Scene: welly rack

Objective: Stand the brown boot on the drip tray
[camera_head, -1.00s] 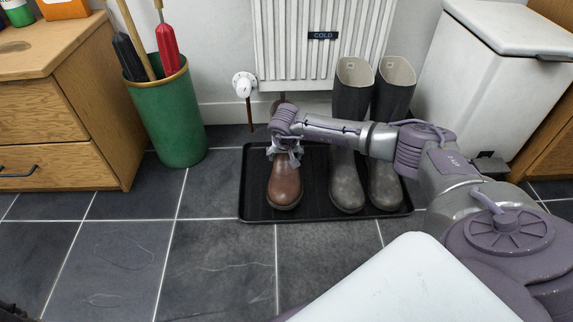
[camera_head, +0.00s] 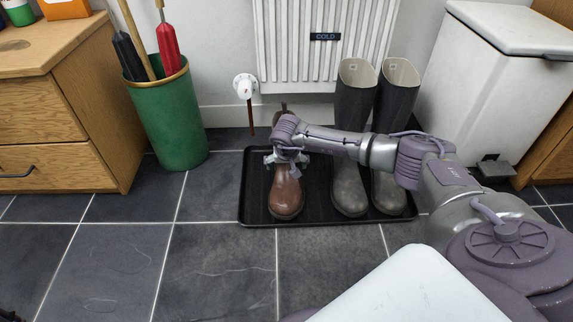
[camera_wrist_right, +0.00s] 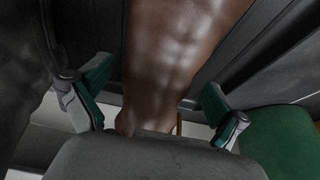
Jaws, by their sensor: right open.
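The brown boot (camera_head: 286,194) stands upright on the left part of the black drip tray (camera_head: 325,213), toe toward me; my right wrist hides part of its shaft. My right gripper (camera_head: 287,158) is at the boot's shaft, its fingers open on either side. In the right wrist view the brown shaft (camera_wrist_right: 175,55) rises between the spread green-padded fingers (camera_wrist_right: 155,100), with gaps on both sides. My left gripper is not in view.
A pair of grey wellies (camera_head: 348,185) stands on the tray just right of the brown boot. The radiator (camera_head: 320,60) is behind. A green umbrella bin (camera_head: 168,125) is left, a white pedal bin (camera_head: 480,90) right. Tiled floor in front is clear.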

